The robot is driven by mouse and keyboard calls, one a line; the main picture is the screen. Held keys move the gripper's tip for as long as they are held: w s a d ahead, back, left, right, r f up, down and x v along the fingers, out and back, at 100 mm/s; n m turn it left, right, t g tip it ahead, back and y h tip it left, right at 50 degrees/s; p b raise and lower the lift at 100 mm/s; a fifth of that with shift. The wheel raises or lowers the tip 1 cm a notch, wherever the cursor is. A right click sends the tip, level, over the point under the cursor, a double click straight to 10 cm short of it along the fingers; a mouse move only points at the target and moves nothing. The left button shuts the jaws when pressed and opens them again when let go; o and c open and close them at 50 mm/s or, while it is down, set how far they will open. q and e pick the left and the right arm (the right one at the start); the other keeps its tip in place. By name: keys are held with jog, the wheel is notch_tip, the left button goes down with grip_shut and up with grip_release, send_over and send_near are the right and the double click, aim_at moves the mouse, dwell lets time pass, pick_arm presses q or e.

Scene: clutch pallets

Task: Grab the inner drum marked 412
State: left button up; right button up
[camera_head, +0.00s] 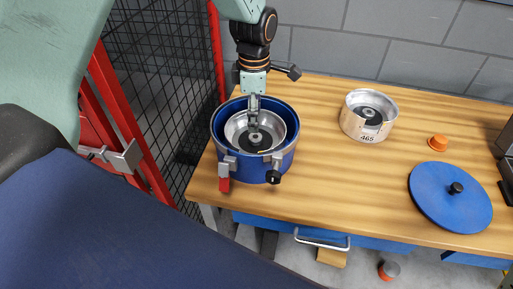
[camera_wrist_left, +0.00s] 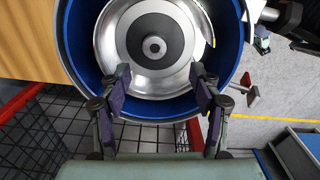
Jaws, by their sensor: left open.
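A silver inner drum (camera_head: 237,132) with a dark centre sits inside the blue round housing (camera_head: 220,146) at the left of the table. No number shows on this drum. A second drum (camera_head: 352,125), marked 465, stands on the table to the right. My left gripper (camera_head: 254,122) points down over the drum in the housing. In the left wrist view its two fingers (camera_wrist_left: 161,76) are spread apart at the near rim of the drum (camera_wrist_left: 112,45), with nothing between them that I can tell is held. Contact with the rim cannot be told. My right gripper is not in view.
A blue lid (camera_head: 440,205) with a black knob lies at the right of the wooden table (camera_head: 330,180). An orange cap (camera_head: 438,142) is near it. The housing has a red-handled clamp (camera_head: 224,180). A black mesh fence (camera_head: 160,80) with red posts stands left.

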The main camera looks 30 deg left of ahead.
aim_at(257, 136)
pick_arm(q)
jog(key=f, duration=0.7)
jog(key=shift+w+d, duration=0.15)
jog(key=shift+w, duration=0.25)
jog(key=shift+w+a+f, duration=0.1)
jog(key=shift+a+f, duration=0.1)
jog(key=shift+f, duration=0.15)
jog(key=shift+d+r, duration=0.15)
jog(key=c, duration=0.5)
grip_shut()
